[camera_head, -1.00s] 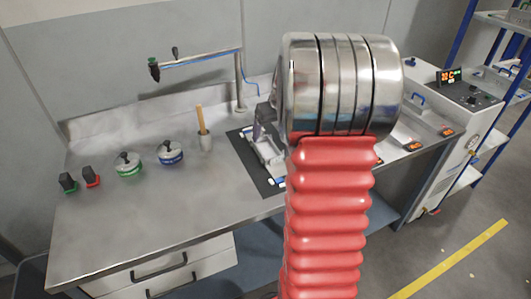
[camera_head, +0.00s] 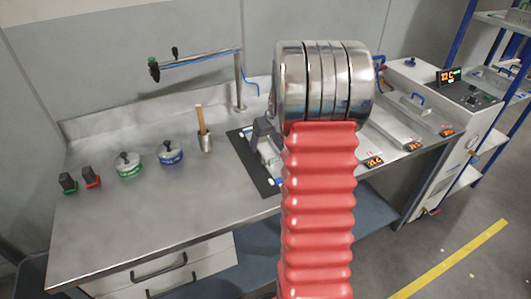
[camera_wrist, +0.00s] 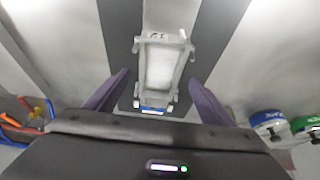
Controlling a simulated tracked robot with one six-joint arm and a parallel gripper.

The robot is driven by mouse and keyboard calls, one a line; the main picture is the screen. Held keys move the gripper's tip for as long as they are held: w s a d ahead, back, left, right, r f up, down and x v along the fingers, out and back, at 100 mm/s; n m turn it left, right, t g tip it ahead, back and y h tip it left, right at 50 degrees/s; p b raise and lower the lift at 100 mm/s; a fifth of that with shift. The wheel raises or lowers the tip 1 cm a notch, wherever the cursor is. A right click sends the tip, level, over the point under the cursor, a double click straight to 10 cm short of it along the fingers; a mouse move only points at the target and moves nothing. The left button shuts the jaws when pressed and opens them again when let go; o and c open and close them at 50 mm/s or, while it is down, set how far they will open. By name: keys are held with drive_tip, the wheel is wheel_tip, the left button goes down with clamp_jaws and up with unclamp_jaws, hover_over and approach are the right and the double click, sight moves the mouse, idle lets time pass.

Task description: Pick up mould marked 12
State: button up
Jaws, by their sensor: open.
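A pale grey rectangular mould frame (camera_wrist: 160,65) lies on a dark mat strip in the wrist view, between and beyond my fingers. It also shows on the bench in the head view (camera_head: 270,165), partly hidden by my arm. My gripper (camera_wrist: 158,78) is open, with one dark finger on each side of the frame's near end and nothing held. In the head view a dark part of my gripper (camera_head: 264,132) hangs over the mat. I cannot read a number 12 on any.
A pestle in a cup (camera_head: 204,140), a blue-banded pot (camera_head: 171,153), a green-banded pot (camera_head: 129,165) and two small dark-handled items stand on the left. A metal arm on a post (camera_head: 240,85) rises behind the mat. The front left bench is clear.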

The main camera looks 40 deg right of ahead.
sight(267, 153)
drive_tip(key=shift+x, duration=1.45)
drive_tip(key=shift+c, duration=0.3)
drive_tip(key=shift+r, duration=0.1)
drive_tip(key=c, duration=1.6)
drive_tip(key=shift+o, duration=0.2)
drive_tip(key=shift+r, duration=0.15)
wheel_tip(267, 153, up, 10)
